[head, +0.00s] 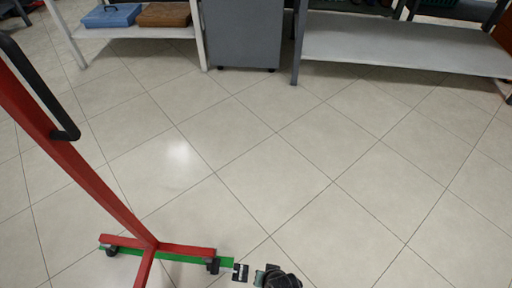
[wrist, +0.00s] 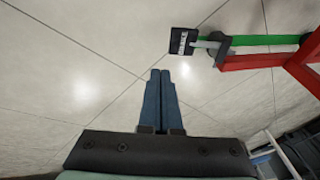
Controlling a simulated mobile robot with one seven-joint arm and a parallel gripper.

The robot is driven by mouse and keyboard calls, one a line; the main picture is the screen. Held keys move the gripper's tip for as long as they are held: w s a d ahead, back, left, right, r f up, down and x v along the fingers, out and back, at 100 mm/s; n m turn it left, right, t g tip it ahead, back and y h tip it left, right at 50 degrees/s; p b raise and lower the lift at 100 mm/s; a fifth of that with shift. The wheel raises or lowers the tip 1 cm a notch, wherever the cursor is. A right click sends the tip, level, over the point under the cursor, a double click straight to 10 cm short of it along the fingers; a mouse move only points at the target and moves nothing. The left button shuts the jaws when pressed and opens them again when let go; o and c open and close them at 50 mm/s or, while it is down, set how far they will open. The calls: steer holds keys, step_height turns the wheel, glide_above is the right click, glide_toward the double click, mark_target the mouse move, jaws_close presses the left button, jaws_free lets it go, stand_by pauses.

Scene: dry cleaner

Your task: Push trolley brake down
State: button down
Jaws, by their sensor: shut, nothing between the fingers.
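The red trolley (head: 110,190) stands at the left in the head view, with its base near the bottom edge. A black brake pedal with white marking (head: 240,272) sticks out from the right end of its green bar (head: 180,257), near a castor (head: 213,266). The pedal (wrist: 183,41) also shows at the top of the wrist view, beside the castor (wrist: 215,45).
A black handle (head: 45,95) is on the trolley's upright. Grey shelves (head: 400,45) and a dark grey cabinet (head: 242,35) stand at the back. A shelf at back left holds a blue box (head: 110,15) and a brown box (head: 163,14). The tiled floor between is clear.

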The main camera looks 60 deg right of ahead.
steer(key=shift+s+r+p, duration=0.3)
steer(key=shift+s+r, duration=0.25)
steer(key=shift+r, duration=0.2)
